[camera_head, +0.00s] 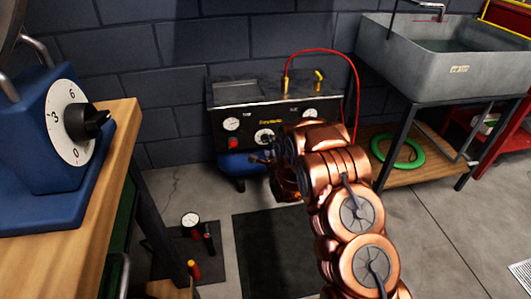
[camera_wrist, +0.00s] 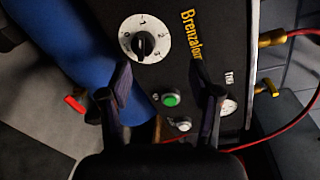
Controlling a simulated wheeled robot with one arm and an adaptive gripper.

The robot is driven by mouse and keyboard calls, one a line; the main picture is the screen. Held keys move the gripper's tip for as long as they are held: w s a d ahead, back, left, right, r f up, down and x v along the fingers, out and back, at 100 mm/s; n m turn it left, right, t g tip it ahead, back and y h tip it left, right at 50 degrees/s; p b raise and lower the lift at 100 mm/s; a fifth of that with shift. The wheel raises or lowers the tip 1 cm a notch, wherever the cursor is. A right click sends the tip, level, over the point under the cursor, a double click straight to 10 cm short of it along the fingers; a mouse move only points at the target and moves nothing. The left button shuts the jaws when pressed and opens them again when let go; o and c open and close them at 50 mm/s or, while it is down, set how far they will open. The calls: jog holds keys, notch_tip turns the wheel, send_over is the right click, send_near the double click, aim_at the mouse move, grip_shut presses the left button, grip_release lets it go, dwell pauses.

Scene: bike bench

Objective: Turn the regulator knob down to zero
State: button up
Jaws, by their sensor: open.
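A black regulator knob (camera_wrist: 144,44) sits on a round white numbered dial on the dark front panel of a compressor-like unit (camera_wrist: 205,12). Its setting is too small to read surely. In the head view the dial (camera_head: 264,136) shows at the middle of the unit's front, just left of my arm. My gripper (camera_wrist: 165,80) is open and empty. Its fingers reach toward the panel; the knob shows above and beside the left finger, not between the fingertips. In the head view my gripper (camera_head: 262,161) is small and dark, in front of the unit's lower part.
A blue device (camera_head: 35,140) with another numbered dial and black knob (camera_head: 88,122) stands on the wooden bench (camera_head: 100,175) at left. The panel also has a green button (camera_wrist: 170,99) and gauges. A red hose (camera_head: 355,85) loops behind. A sink (camera_head: 440,60) stands right.

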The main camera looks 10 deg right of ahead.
aim_at(266, 141)
jog(key=shift+m+t, duration=0.7)
jog(key=shift+m, duration=0.1)
jog(key=shift+w+f+b, duration=0.65)
jog(key=shift+w+b, duration=0.1)
jog(key=shift+w, duration=0.55)
jog(key=shift+w+f+b, duration=0.7)
jog(key=shift+w+b, duration=0.1)
jog(key=shift+w, duration=0.55)
jog(key=shift+w+f+b, duration=0.65)
jog(key=shift+w+b, duration=0.1)
jog(key=shift+w, duration=0.55)
jog(key=shift+c, duration=0.3)
jog(key=c, duration=1.1)
jog(key=shift+p, duration=0.4)
